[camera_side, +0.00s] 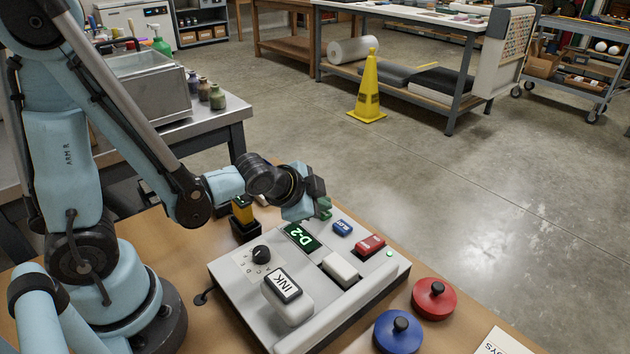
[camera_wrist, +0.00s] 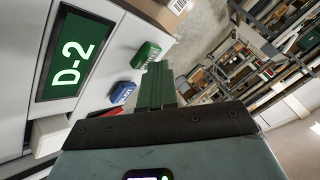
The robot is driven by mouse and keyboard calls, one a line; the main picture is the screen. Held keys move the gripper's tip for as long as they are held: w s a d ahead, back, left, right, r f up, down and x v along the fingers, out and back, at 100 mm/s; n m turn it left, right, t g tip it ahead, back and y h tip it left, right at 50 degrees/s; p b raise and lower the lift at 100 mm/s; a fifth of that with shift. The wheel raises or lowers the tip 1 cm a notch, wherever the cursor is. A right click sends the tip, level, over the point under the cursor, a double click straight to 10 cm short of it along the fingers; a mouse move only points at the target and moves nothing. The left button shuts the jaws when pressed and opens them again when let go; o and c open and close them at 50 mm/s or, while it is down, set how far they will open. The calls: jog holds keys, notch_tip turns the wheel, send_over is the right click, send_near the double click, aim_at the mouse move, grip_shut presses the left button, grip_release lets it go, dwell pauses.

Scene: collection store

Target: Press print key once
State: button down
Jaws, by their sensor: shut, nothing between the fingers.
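A grey machine (camera_side: 235,280) stands on the wooden table, with a lit display (camera_side: 302,236) reading D-2, also in the wrist view (camera_wrist: 75,55). A row of coloured keys runs beside the display: red (camera_side: 370,245), blue (camera_side: 343,229), also in the wrist view (camera_wrist: 123,92), and green (camera_wrist: 146,54). The lettering on the green key is too small to read surely. My gripper (camera_side: 318,200) is at the machine's far end by the green key, partly covering it in the side view. Its shut, empty fingers (camera_wrist: 158,82) show just right of the green key; contact cannot be told.
The machine carries a black dial (camera_side: 261,253), a white block labelled INK (camera_side: 288,300) and a pale lever or key (camera_side: 340,268). A red knobbed disc (camera_side: 434,300) and a blue one (camera_side: 398,333) lie to its right. A yellow-topped item (camera_side: 242,210) stands behind.

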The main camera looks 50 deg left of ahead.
jog(key=shift+r, duration=3.4)
jog(key=s+a+r+n+g+h, duration=0.1)
jog(key=s+r+n+g, duration=0.1)
jog(key=s+n, duration=0.5)
jog(key=shift+s+n, duration=0.4)
jog(key=shift+s, duration=0.3)
